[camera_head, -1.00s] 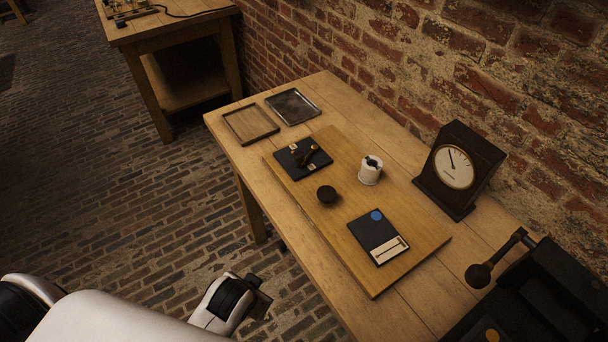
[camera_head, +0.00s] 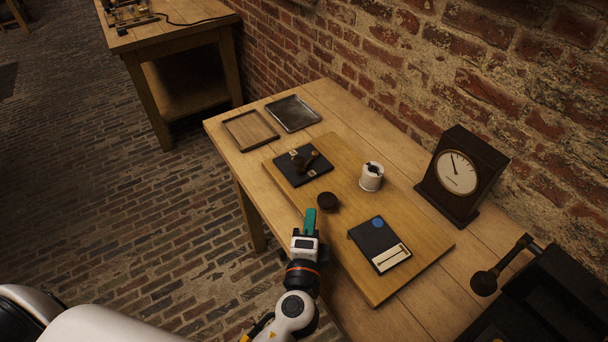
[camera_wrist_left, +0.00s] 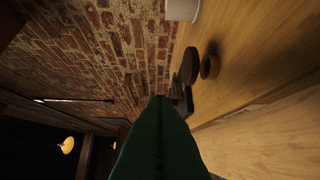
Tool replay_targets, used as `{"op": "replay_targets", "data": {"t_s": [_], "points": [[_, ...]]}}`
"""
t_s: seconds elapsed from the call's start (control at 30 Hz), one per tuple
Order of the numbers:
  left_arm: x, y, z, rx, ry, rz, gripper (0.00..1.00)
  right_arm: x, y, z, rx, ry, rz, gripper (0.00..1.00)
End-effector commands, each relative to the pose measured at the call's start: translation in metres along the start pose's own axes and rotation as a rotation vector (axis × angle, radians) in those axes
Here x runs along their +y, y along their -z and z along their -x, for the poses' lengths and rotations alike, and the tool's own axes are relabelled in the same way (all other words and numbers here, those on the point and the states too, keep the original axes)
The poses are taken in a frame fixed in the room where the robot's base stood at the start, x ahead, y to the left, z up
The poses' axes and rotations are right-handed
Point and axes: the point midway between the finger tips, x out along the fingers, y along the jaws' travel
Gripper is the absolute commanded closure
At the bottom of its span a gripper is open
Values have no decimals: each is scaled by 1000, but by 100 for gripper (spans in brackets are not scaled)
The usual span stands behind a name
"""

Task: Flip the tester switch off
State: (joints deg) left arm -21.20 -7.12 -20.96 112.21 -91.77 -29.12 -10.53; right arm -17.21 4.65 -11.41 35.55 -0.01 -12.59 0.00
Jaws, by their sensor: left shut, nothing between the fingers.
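A black square base with a dark lever (camera_head: 306,160) and pale clips lies at the far left of the wooden board (camera_head: 340,248); it looks like the tester switch. I cannot tell its on or off position. In the left wrist view, a dark upright shape (camera_wrist_left: 188,68) beyond the fingers may be its lever. My left gripper (camera_head: 309,222), with green fingers, is shut and empty near the board's front edge, short of the switch and apart from it. The green fingers (camera_wrist_left: 160,110) fill the lower middle of the left wrist view. My right gripper is not in view.
A small dark round cup (camera_head: 327,202), a white jar (camera_head: 371,177) and a black box with a blue dot (camera_head: 378,241) stand on the board. A dial gauge (camera_head: 458,175) stands behind right. Two trays (camera_head: 250,130) lie at the far left. A ball-handled black device (camera_head: 540,295) is at right.

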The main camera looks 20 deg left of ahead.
Motion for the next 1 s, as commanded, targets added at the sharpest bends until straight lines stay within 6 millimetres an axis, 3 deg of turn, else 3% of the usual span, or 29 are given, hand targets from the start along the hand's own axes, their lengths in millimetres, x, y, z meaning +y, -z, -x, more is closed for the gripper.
{"op": "replay_targets", "data": {"t_s": [0.33, 0.47, 0.93, 1.0], "points": [[0, -1, -1, -1, -2, -3, 100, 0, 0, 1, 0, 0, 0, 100], [2, 0, -11, -1, -3, -3, 100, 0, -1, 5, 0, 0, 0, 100], [4, -1, -105, 0, -2, -2, 100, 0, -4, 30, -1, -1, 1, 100], [3, 11, -111, 1, -1, -5, 100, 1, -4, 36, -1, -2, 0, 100]]}}
